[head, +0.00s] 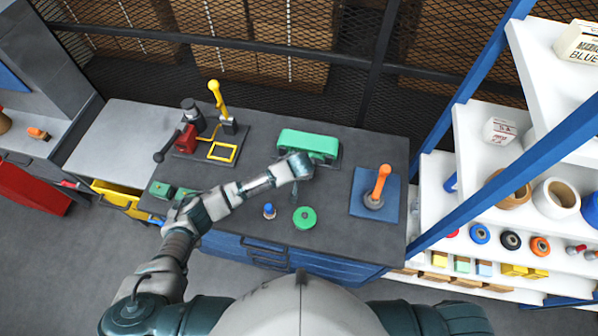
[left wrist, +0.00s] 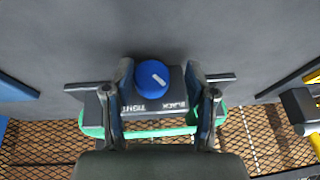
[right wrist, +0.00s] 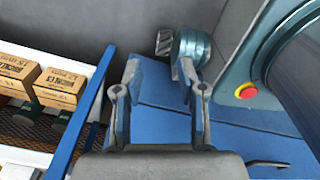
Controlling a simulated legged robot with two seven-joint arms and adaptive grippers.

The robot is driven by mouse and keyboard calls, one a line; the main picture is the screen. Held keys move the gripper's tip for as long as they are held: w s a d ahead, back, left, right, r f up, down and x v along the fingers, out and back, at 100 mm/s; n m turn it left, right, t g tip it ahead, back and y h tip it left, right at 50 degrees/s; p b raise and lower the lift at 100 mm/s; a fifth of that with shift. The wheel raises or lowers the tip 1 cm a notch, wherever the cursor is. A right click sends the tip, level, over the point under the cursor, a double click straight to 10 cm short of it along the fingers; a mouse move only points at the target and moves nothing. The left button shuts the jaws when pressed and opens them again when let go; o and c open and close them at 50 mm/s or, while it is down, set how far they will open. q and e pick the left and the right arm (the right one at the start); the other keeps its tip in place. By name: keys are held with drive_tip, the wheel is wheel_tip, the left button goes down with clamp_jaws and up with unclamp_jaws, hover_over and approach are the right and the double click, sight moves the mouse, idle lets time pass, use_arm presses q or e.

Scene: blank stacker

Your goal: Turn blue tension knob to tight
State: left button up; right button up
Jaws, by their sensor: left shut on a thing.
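The blue tension knob (left wrist: 152,78) sits on a dark block of the green device (left wrist: 150,132) in the left wrist view. Its white pointer line slants toward the lower right, on the side of the right-hand label, which looks like SLACK. The TIGHT label is at lower left. My left gripper (left wrist: 159,76) is shut on the knob, with one finger on each side. My right gripper (right wrist: 163,92) is open and empty.
On the bench (head: 340,235) are a blue-topped peg (head: 269,211), a green disc (head: 305,218), an orange lever (head: 381,183) on a blue plate, and a yellow-handled tool (head: 218,100). White shelves (head: 480,140) stand at right. A blue surface (right wrist: 160,110) lies behind my right gripper.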

use_arm(q)
drive_tip(key=shift+w+a+f, duration=0.1)
drive_tip(key=shift+w+a, duration=0.05)
drive_tip(key=shift+a, duration=0.35)
drive_tip(key=shift+c, duration=1.4)
drive_tip(key=shift+d+y, duration=0.15)
drive_tip(key=shift+y, duration=0.15)
drive_tip(key=shift+c, duration=0.5)
drive_tip(key=d, duration=0.2)
drive_tip(key=shift+s+d+r, duration=0.2)
drive_tip(key=shift+d, duration=0.1)
drive_tip(key=shift+c, duration=0.7)
drive_tip(key=o, duration=1.1)
drive_tip(key=shift+c, duration=0.2)
drive_tip(key=shift+o, duration=0.4)
drive_tip(key=shift+w+a+f, duration=0.1)
drive_tip(key=shift+w+a, duration=0.05)
drive_tip(key=shift+a, duration=0.1)
drive_tip(key=shift+w+a+f, duration=0.1)
drive_tip(key=shift+a, duration=0.45)
drive_tip(key=shift+s+r, duration=0.25)
drive_tip(key=shift+r, duration=0.15)
drive_tip(key=v, duration=1)
drive_tip(key=shift+a+r, duration=0.35)
drive_tip(key=shift+r, duration=0.1)
use_arm(e)
drive_tip(key=shift+d, duration=0.35)
